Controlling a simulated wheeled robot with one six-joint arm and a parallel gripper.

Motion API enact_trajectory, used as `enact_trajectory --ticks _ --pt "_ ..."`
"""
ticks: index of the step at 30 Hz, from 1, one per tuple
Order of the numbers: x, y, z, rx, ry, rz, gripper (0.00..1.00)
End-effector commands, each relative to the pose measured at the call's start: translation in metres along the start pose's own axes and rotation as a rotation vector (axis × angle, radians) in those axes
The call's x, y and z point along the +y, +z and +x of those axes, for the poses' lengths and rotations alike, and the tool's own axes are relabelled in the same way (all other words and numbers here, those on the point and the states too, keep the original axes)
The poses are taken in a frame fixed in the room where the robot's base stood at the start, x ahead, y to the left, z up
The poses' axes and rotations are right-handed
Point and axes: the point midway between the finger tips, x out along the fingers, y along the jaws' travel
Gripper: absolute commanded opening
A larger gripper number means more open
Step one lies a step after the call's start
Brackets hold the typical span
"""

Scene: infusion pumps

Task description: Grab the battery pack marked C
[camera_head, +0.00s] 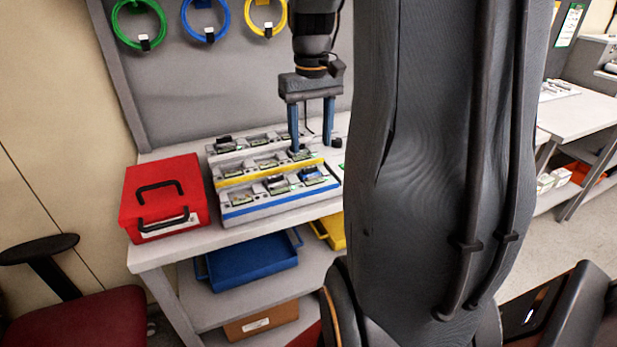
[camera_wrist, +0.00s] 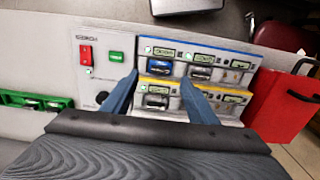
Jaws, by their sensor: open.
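The pump rack (camera_head: 279,203) stands on the table in stepped rows with blue and yellow stripes. Its bays show small displays and several battery packs; the markings are too small to read, so I cannot tell which is C. In the wrist view a blue pack (camera_wrist: 160,69) and a dark pack (camera_wrist: 200,73) sit in the blue row, and another dark pack (camera_wrist: 157,101) sits in the yellow row. My gripper (camera_head: 311,146) points down over the right part of the rack, open, with nothing visible between its blue fingers. The fingers also show in the wrist view (camera_wrist: 159,78).
A red box (camera_head: 164,198) stands left of the rack; a panel with a red switch (camera_wrist: 86,53) is beside the rack in the wrist view. A blue bin (camera_head: 250,262) and yellow bin (camera_head: 333,232) are below. My arm hides the table's right part.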

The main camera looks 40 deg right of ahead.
Motion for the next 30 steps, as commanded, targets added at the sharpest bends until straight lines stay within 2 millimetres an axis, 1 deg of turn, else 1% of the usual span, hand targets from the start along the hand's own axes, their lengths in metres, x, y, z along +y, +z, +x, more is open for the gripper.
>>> enact_trajectory --ticks 3,8,16,20,26,30 --pt "-0.001 0.001 0.013 -0.005 -0.001 -0.002 0.53" --pt "-0.002 0.001 0.028 -0.004 -0.001 -0.004 0.53" --pt "-0.002 0.000 0.064 -0.003 -0.001 -0.004 0.53" --pt "-0.002 -0.001 0.071 -0.001 0.000 -0.004 0.53" --pt "-0.002 -0.001 0.071 0.000 0.000 -0.004 0.53" --pt "-0.002 -0.001 0.071 0.000 0.000 -0.004 0.29"
